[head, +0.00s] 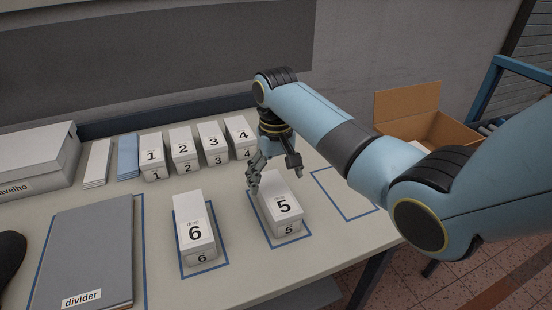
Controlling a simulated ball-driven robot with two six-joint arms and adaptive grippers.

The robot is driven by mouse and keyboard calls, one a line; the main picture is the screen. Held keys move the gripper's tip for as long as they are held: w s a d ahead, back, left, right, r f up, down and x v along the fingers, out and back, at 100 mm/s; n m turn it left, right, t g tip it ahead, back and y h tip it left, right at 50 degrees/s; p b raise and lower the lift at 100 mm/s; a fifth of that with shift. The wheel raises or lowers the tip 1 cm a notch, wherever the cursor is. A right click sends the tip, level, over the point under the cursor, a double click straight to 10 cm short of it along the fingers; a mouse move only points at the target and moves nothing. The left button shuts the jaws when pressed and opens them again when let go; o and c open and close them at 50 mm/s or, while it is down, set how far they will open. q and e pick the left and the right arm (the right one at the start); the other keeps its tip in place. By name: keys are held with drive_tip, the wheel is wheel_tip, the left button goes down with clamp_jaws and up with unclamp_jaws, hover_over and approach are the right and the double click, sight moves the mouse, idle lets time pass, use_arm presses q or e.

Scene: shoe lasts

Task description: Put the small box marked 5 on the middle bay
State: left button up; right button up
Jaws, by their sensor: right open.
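The small white box marked 5 (285,207) lies on the table inside a blue outline (303,237). This outline is the middle one of three in a row on the right half of the table. My right gripper (273,171) is open, pointing down at the far end of box 5, with one finger to its left and one to its right. I cannot tell whether the fingers touch the box. My left gripper is not in view.
The box marked 6 (194,232) lies in the outline to the left; the right outline (345,194) is empty. Boxes 1 (151,156), 2 (182,149), 3 (211,142) and 4 (240,135) stand behind. A grey divider (90,245) lies left; an open carton (407,104) is beyond the table.

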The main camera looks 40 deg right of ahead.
sight(276, 192)
wheel_tip(276, 192, up, 6)
idle(0.6)
